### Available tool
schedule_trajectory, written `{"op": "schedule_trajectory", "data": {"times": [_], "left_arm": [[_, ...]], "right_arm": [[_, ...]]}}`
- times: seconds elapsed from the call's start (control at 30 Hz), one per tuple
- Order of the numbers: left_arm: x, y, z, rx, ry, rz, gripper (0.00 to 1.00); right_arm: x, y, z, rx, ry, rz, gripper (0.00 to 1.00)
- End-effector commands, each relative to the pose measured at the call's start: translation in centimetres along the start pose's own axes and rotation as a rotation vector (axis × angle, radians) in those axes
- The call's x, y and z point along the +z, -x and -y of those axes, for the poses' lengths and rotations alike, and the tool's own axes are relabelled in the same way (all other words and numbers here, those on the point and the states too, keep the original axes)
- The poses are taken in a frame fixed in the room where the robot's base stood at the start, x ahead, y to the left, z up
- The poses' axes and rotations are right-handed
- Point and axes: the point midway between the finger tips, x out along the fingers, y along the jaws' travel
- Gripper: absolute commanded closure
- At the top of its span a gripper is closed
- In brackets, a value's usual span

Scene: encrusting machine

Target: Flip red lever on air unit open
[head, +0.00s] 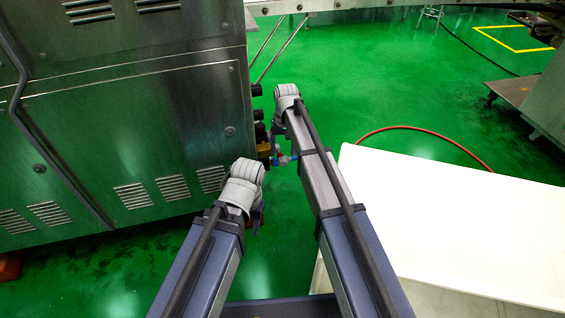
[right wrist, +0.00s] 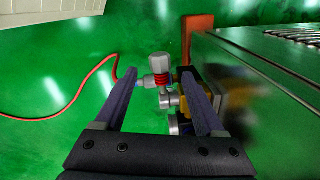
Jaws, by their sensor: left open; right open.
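The air unit (head: 264,148) is on the machine's right side in the head view, partly hidden by my right arm. In the right wrist view it shows a grey knob (right wrist: 158,62), metal fittings and a yellow-brown block (right wrist: 208,97). A red ribbed part (right wrist: 162,80) sits beside the knob; I cannot tell for sure whether it is the lever. My right gripper (right wrist: 158,75) is open, its fingers on either side of the knob and red part in the picture; contact is unclear. My left gripper (head: 259,218) is open, lower and nearer, mostly hidden behind its wrist.
The steel machine (head: 120,130) fills the left. A white surface (head: 450,225) lies to the right. A red hose (head: 425,128) runs over the green floor and, in the right wrist view, reaches the air unit. An orange-red block (right wrist: 198,35) stands beyond the unit. Open floor lies behind.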

Motion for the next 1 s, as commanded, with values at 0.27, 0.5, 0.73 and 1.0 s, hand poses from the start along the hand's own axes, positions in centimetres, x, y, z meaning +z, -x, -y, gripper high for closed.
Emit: {"op": "schedule_trajectory", "data": {"times": [0.27, 0.5, 0.73, 1.0], "left_arm": [[-0.3, -4.0, -0.4, 0.0, 0.0, -0.003, 0.5], [-0.3, -4.7, -0.5, 0.0, -0.001, -0.004, 0.5], [-0.3, -4.6, -0.5, 0.0, -0.001, -0.003, 0.5], [-0.3, -4.6, -0.5, 0.0, -0.001, -0.003, 0.5]], "right_arm": [[0.0, -4.1, 0.0, 0.0, 0.0, 0.0, 0.29], [0.0, -4.7, 0.0, 0.0, 0.0, 0.0, 0.29], [0.0, -4.6, 0.0, 0.0, 0.0, 0.0, 0.33], [0.0, -4.6, 0.0, 0.0, 0.0, 0.0, 0.64]]}}
